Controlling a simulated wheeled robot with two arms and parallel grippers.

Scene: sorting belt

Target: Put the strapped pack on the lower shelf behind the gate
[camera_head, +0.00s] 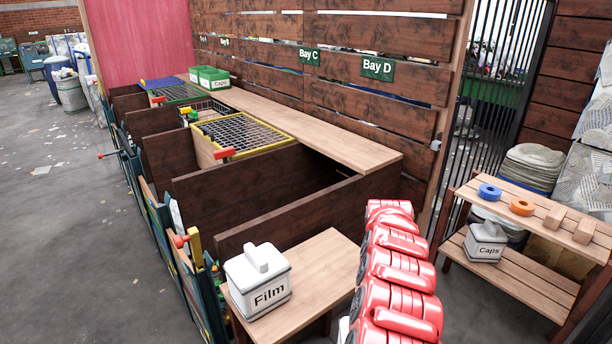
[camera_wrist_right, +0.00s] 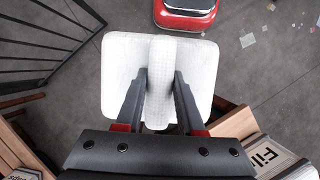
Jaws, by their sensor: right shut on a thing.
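My right gripper (camera_wrist_right: 160,74) is shut on the raised ridge of a white block-shaped pack (camera_wrist_right: 115,65) in the right wrist view. In the head view my red right arm hides the gripper and most or all of the pack. A rack at the right has a lower shelf (camera_head: 541,290) holding a white "Caps" pack (camera_head: 485,243). The black barred gate (camera_head: 500,70) stands behind the rack. My left gripper is in neither view.
A white "Film" pack (camera_head: 258,283) sits on a small wooden table (camera_head: 325,265) left of my arm. The rack's upper shelf (camera_head: 548,205) holds a blue ring, an orange ring and wooden blocks. Brown bay walls (camera_head: 250,185) run leftward. The lower shelf's right part is bare.

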